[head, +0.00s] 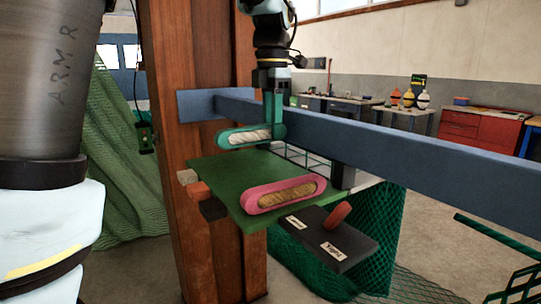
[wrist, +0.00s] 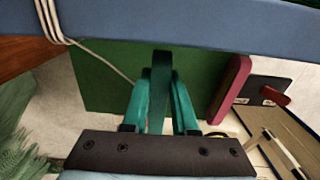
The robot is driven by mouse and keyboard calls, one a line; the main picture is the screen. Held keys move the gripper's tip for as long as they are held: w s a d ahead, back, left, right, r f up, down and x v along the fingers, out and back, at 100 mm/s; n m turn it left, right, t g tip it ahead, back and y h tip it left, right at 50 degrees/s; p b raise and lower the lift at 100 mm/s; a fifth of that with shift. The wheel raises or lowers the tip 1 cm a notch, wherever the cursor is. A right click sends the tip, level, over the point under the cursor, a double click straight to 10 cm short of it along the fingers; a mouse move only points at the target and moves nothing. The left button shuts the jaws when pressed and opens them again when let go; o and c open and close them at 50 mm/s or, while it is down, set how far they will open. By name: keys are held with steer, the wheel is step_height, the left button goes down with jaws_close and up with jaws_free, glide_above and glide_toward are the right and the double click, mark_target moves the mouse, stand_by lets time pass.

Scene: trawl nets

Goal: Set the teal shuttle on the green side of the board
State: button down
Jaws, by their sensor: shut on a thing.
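My gripper (head: 274,136) points down and is shut on the teal shuttle (head: 240,137), a rounded flat frame wound with pale twine. It holds the shuttle by its right end, above the rear part of the green board (head: 230,172); the exact gap is unclear. In the wrist view, the shuttle (wrist: 160,75) is seen edge-on between the two teal fingers, with the green board (wrist: 100,75) behind it. A pink shuttle (head: 259,201) with tan twine lies on the board's front right part; it also shows in the wrist view (wrist: 231,85).
A blue beam (head: 420,154) runs across just behind the board. A wooden post (head: 200,70) stands left of it. A dark panel (head: 348,252) with two labels and a red handle (head: 336,216) sits at the board's front right. Green netting (head: 385,230) hangs below.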

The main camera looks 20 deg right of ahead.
mark_target(272, 169)
steer(key=shift+f, duration=3.35)
steer(key=shift+f, duration=0.1)
steer(key=c, duration=0.7)
jaws_free()
step_height(272, 169, up, 12)
steer(key=shift+r, duration=0.15)
